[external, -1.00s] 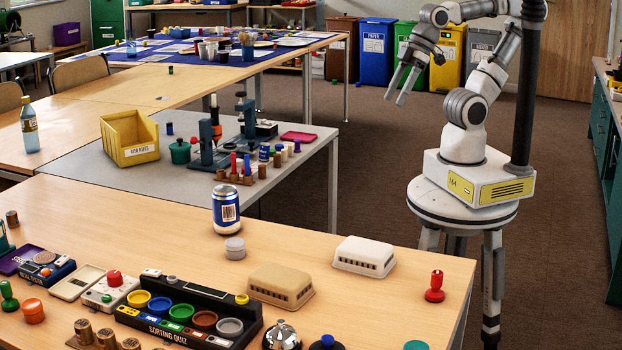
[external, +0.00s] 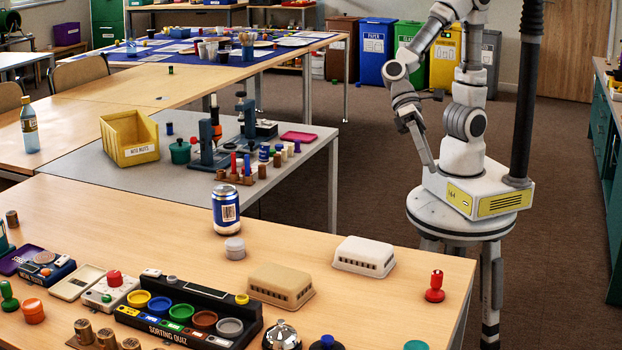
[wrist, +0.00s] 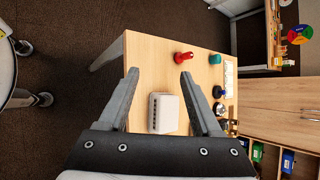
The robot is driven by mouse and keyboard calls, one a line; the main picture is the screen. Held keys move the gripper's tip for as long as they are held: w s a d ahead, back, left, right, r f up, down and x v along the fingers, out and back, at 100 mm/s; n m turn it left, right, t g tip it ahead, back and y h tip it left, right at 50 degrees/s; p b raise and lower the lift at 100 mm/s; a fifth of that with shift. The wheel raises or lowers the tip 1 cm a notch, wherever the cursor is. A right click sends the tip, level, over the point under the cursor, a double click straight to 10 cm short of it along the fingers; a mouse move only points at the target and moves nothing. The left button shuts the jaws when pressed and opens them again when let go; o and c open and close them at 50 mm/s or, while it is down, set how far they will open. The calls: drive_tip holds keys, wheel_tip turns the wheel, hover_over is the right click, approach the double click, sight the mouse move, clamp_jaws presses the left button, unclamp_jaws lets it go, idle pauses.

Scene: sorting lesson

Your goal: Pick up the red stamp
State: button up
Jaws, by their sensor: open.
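The red stamp (external: 435,287) stands upright near the right edge of the front wooden table, with a round knob on a wider foot. In the wrist view the red stamp (wrist: 183,58) lies beyond the fingertips, toward the right finger. My gripper (external: 430,166) is beside my base, beyond the table's far right edge, above and behind the stamp and well apart from it. In the external view its fingers overlap. In the wrist view my gripper (wrist: 159,74) is open, with nothing between its fingers.
A white vented box (external: 364,256) and a tan one (external: 281,285) sit left of the stamp. A teal disc (external: 416,345), a dark blue knob (external: 326,343) and a bell (external: 282,335) are at the front. The tabletop right around the stamp is clear.

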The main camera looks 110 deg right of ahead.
drive_tip(key=w+a+f+m+y+b, duration=0.1)
drive_tip(key=w+a+f+m+y, duration=0.2)
drive_tip(key=w+a+f+m, duration=0.25)
drive_tip(key=m+t+y+b, duration=0.1)
drive_tip(key=m+t+b, duration=0.1)
drive_tip(key=m, duration=0.4)
approach(440, 279)
drive_tip(key=b+x, duration=0.1)
drive_tip(key=x, duration=0.1)
drive_tip(key=b+x, duration=0.1)
drive_tip(key=x, duration=0.2)
drive_tip(key=shift+a+f+b, duration=0.2)
drive_tip(key=shift+f+b, duration=0.1)
drive_tip(key=shift+f, duration=0.1)
drive_tip(key=shift+r+b+x, duration=0.2)
drive_tip(key=shift+b+x, duration=0.75)
drive_tip(key=shift+x, duration=2.1)
drive_tip(key=shift+a, duration=0.1)
clamp_jaws()
